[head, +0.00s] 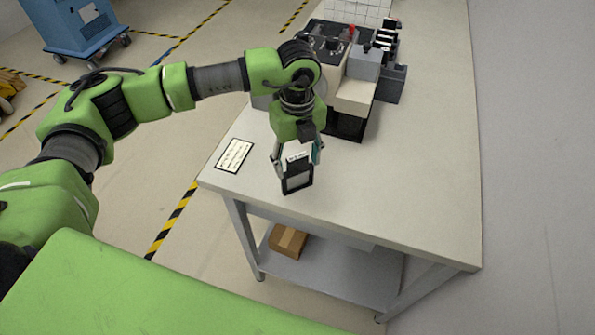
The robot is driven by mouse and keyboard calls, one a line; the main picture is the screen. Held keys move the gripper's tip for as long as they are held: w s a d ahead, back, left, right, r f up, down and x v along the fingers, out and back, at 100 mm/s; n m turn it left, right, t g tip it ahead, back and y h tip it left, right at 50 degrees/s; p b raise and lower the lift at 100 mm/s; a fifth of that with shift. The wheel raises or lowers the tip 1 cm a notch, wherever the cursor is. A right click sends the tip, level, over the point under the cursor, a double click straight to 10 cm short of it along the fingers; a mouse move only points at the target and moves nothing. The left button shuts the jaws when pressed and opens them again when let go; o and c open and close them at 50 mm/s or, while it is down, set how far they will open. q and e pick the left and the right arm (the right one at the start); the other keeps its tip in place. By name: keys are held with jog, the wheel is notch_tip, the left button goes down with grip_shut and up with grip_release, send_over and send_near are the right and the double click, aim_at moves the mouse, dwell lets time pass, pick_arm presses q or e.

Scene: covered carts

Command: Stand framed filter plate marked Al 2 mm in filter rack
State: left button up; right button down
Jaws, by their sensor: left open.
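A dark-framed plate with a grey centre (298,182) is at the table's near left part, with a pale label at its top. The label is too small to read, so I cannot tell whether it says Al 2 mm. My left gripper (297,156) is open right above it, its fingers to either side of the plate's top. I cannot tell whether a finger touches it. A dark slotted holder (391,82) stands farther back, beside the machine; it may be the filter rack, but its details are too small to tell. My right gripper is out of view.
A pale and black machine (356,97) stands on the table (415,190) behind my left gripper. A card with printed text (234,155) lies at the left edge. The table's right and front parts are clear. A cardboard box (287,241) sits on the lower shelf.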

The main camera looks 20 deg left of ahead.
pick_arm(q)
grip_shut()
jog(key=shift+r, duration=0.2)
